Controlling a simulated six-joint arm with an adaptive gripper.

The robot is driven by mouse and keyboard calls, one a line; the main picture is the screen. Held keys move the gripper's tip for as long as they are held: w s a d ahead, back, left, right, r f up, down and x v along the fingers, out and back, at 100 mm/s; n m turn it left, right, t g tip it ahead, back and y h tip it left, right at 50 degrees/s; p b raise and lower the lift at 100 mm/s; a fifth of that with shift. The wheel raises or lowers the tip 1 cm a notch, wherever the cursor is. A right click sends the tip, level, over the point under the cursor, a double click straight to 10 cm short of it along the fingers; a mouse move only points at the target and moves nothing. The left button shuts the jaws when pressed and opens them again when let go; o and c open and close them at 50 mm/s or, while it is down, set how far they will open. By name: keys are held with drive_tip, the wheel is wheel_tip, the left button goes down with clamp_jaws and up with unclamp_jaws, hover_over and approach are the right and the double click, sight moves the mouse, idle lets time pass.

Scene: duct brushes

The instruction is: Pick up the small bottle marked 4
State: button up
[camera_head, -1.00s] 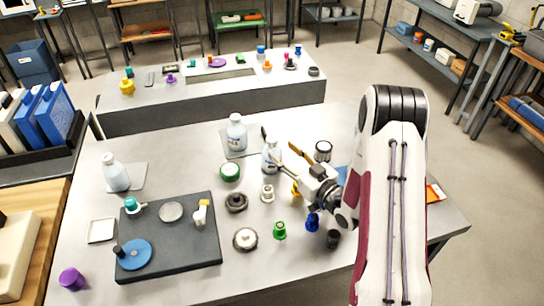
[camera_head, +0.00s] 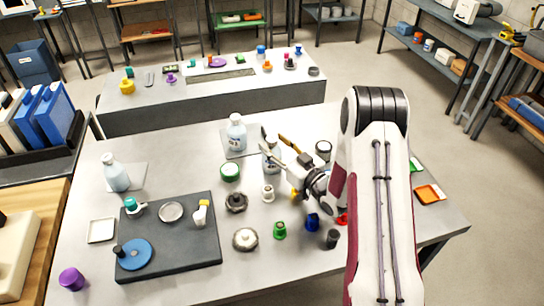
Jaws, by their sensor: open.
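Three small pale bottles with bluish labels show in the head view. One bottle (camera_head: 271,158) is at the middle of the table, partly hidden by my gripper. Another bottle (camera_head: 236,134) stands behind it to the left on a grey square mat (camera_head: 238,154). A third bottle (camera_head: 116,175) stands at the far left on another mat (camera_head: 136,172). The label numbers are too small to read surely. My gripper (camera_head: 273,143) is open, its fingers spread beside or above the middle bottle. I cannot tell whether they touch it.
A dark tray (camera_head: 185,255) with parts fills the left front. An orange tray (camera_head: 430,194) lies right of my arm.

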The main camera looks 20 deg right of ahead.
idle(0.3)
clamp_jaws()
drive_tip(key=shift+r, duration=0.15)
drive_tip(key=shift+r, duration=4.9)
